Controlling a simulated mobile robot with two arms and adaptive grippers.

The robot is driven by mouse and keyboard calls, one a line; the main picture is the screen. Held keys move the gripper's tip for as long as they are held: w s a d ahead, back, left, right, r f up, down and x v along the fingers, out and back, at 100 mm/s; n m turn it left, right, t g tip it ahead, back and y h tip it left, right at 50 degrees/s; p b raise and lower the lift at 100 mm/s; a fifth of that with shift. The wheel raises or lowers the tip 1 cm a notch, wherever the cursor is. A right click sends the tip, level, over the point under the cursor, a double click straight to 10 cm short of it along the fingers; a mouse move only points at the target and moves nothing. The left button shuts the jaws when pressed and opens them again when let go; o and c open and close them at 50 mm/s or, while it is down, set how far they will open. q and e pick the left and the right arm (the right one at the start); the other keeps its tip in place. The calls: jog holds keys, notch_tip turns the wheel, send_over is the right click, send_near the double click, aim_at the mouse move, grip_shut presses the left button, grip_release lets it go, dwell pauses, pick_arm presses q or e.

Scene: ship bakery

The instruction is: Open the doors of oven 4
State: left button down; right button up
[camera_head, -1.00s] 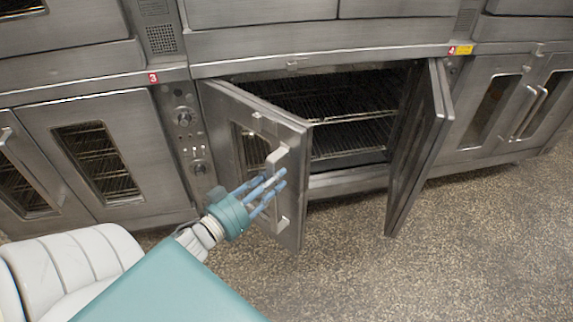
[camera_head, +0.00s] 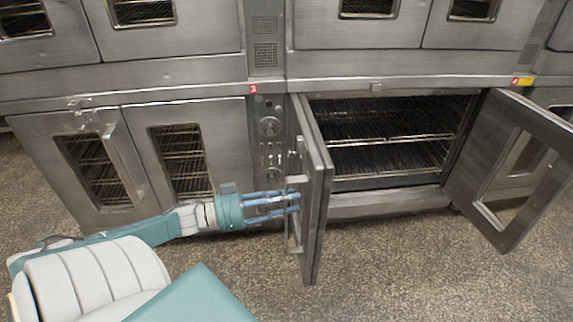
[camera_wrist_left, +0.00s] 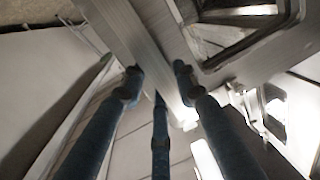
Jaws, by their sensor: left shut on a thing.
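Oven 4 (camera_head: 390,201) is the steel oven with a dark, racked interior and the number tag 4 (camera_head: 516,82) at its upper right. Both its doors stand open. The left door (camera_head: 316,200) sticks out toward me, nearly edge-on. The right door (camera_head: 463,170) is swung wide to the right, with a window in it. My left gripper (camera_head: 297,202) is shut on the left door's handle (camera_head: 293,240), on that door's outer face. In the wrist view its blue fingers (camera_wrist_left: 158,95) are around a grey metal bar, partly blurred. My right gripper is not in view.
Oven 3 (camera_head: 136,155), left of the open oven, has its doors closed. More ovens run above. The speckled floor (camera_head: 390,270) in front is clear.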

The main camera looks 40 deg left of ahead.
pick_arm(q)
jog(key=shift+s+a+f, duration=0.1)
jog(key=shift+a, duration=0.05)
jog(key=c, duration=1.3)
grip_release()
jog(key=v, duration=1.2)
